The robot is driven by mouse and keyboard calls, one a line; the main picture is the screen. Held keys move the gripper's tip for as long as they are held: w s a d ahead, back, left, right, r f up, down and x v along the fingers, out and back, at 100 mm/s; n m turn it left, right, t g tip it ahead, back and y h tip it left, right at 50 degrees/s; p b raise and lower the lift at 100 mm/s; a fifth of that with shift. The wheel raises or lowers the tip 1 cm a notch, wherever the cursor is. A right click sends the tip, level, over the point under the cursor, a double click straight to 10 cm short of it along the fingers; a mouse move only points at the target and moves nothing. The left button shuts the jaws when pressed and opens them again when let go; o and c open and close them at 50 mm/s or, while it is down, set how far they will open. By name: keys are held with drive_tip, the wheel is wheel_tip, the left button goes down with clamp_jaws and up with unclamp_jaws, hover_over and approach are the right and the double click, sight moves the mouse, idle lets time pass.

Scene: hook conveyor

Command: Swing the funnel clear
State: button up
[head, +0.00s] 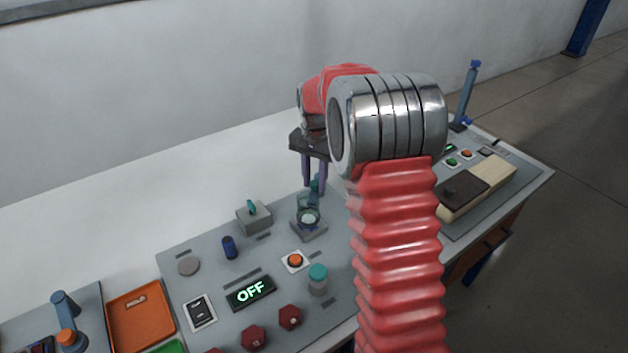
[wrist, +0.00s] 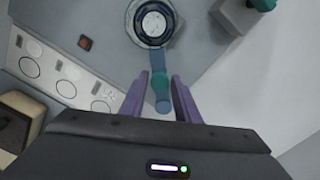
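The funnel (head: 307,202) is a blue-grey ring over a pale round opening on a grey block in the middle of the panel. It shows from above in the wrist view (wrist: 152,22). A blue arm with a teal knob (wrist: 160,84) sticks out from the ring toward my gripper. My gripper (head: 314,185) points down at the funnel. Its two purple fingers are open, one on each side of the arm and knob, with a visible gap on both sides in the wrist view. The exact fingertip height is hard to tell.
A grey box with a teal lever (head: 254,217) stands left of the funnel. An orange button (head: 295,261), a teal-capped jar (head: 318,279) and an OFF display (head: 251,292) are nearer. An orange tray (head: 141,317) lies left, and a wooden block (head: 490,184) right.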

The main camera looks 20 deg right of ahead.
clamp_jaws()
drive_tip(key=shift+a, duration=0.15)
idle(0.4)
